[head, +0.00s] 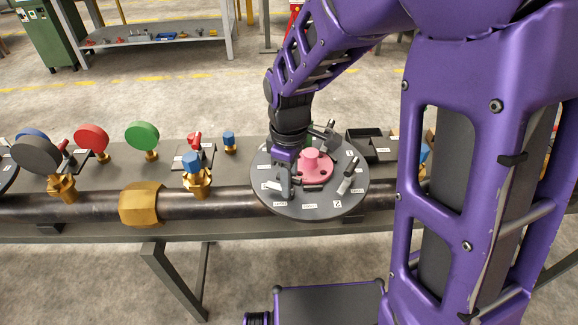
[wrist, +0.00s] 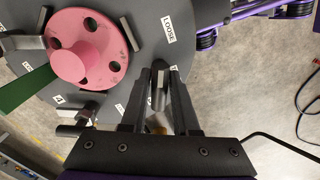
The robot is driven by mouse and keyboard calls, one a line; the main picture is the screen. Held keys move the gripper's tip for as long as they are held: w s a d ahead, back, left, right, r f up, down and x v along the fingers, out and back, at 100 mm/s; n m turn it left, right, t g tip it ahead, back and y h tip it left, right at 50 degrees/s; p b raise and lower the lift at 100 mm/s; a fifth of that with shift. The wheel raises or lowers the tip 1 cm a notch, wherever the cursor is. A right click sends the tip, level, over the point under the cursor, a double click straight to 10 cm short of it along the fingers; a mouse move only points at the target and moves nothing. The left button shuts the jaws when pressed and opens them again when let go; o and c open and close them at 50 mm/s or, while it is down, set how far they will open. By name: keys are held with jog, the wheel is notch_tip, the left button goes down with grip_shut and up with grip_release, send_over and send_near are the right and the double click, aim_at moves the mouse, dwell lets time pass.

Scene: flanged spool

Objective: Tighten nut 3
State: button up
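A pink flanged spool (head: 312,165) sits at the centre of a dark round disc (head: 322,211); the wrist view shows the spool (wrist: 92,47) with round holes in its flange. Handled nuts stand around it, one with a grey handle (head: 346,184) at the right. No label legibly marks nut 3. My gripper (head: 284,180) is low over the disc's left front part. Contact cannot be told. A LOOSE label (wrist: 168,28) lies close by.
A dark pipe (head: 235,204) with a brass hexagonal fitting (head: 142,204) runs along the bench. Red (head: 91,138) and green (head: 142,135) round gauges and a blue-capped valve (head: 192,163) stand left of the disc. A dark open tray (head: 378,148) is at its right.

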jog(key=m, duration=0.5)
jog(key=shift+r+m, duration=0.25)
jog(key=shift+m, duration=0.15)
jog(key=m, duration=0.5)
jog(key=shift+r+m, duration=0.1)
jog(key=shift+m, duration=0.2)
jog(key=m+p, duration=0.2)
jog(key=m, duration=0.2)
jog(key=shift+r, duration=0.15)
jog(key=m+p, duration=0.3)
jog(key=m, duration=0.3)
jog(key=shift+f, duration=0.3)
jog(key=shift+n+b, duration=0.35)
jog(key=shift+n, duration=0.85)
notch_tip(320, 180, up, 7)
jog(key=shift+r+p, duration=0.1)
jog(key=shift+p, duration=0.45)
jog(key=shift+d, duration=0.1)
